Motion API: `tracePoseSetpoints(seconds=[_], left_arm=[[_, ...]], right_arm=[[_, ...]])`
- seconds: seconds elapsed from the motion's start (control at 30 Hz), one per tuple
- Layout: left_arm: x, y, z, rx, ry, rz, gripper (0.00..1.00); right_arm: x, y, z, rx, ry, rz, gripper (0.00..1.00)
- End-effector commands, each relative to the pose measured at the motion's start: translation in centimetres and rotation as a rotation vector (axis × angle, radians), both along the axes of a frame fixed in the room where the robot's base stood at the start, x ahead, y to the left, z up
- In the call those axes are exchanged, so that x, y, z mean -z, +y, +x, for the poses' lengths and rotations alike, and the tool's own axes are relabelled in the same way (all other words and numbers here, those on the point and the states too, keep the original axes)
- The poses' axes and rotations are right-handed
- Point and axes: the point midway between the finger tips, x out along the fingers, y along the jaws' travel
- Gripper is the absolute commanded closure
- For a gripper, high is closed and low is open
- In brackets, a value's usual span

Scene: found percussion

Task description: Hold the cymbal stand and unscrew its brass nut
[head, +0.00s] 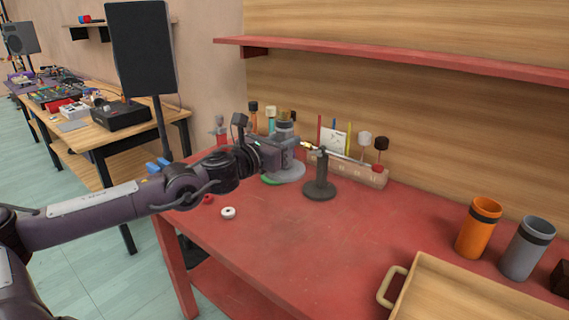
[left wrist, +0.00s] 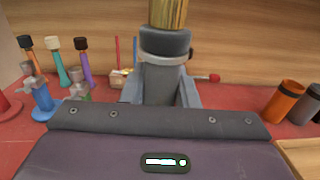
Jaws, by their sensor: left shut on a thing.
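My left gripper (head: 294,146) reaches in from the left over the red table and is shut on a grey upright post (left wrist: 164,85), which I take for the cymbal stand. In the left wrist view the post stands upright between the fingers, with a dark collar and a pale ring above them. A gold-brown, ridged piece (left wrist: 168,12) rises from the collar and is cut off by the top edge; I cannot tell if it is the brass nut. My right gripper is not in view.
A dark stand with a round base (head: 320,190) is just right of the hand. A rack (head: 362,174) with mallets is behind it. A white ring (head: 228,213) lies nearer. Orange (head: 478,230) and grey (head: 527,250) cups and a wooden tray (head: 450,297) are at right. The middle table is clear.

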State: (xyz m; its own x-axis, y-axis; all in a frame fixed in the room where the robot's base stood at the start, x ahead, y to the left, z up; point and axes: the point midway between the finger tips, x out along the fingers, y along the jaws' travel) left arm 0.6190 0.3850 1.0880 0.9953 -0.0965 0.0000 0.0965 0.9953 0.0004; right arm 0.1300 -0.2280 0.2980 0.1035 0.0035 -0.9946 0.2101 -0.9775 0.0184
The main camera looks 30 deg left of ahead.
Motion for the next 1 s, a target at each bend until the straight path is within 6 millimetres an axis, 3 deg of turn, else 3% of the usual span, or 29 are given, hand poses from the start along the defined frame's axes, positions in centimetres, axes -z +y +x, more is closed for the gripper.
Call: tracePoseSetpoints(seconds=[0.13,0.47,0.5,0.7,1.0], left_arm=[[-1.5,0.0,0.0,0.000,-0.003,0.001,1.00],[-1.8,0.0,0.0,0.000,-0.003,-0.001,1.00],[-1.8,0.0,0.0,0.000,-0.003,-0.001,0.77],[-1.8,0.0,0.0,-0.001,-0.003,-0.001,1.00],[-1.8,0.0,0.0,-0.001,-0.003,-0.001,1.00]], right_arm=[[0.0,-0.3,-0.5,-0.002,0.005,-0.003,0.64],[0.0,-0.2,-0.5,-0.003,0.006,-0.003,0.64],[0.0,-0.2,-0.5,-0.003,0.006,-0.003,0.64],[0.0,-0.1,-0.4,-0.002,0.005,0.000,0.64],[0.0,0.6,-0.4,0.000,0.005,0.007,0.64]])
